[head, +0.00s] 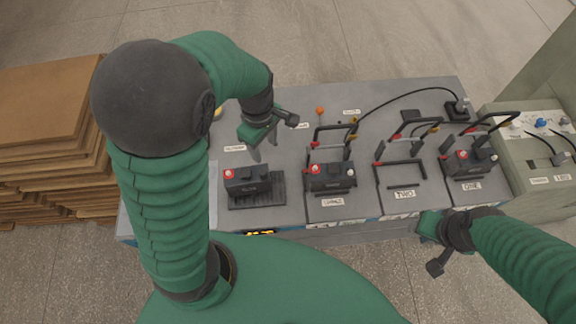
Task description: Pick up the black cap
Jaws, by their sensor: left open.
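My left gripper (265,149) hangs above the grey bench, behind the leftmost battery (247,179); its fingers are apart and nothing shows between them. This battery sits on a black ribbed tray and has a red cap (229,173) on its left terminal. A small dark piece (264,170) on its right terminal may be a black cap; it is too small to be sure.
Slot TWO (404,174) shows an empty frame, and slot ONE holds another battery (469,163). Black handles stand behind these slots. A black cable (400,97) arches to a connector (457,109). Brown boards (40,135) are stacked left; a control panel (540,140) stands right.

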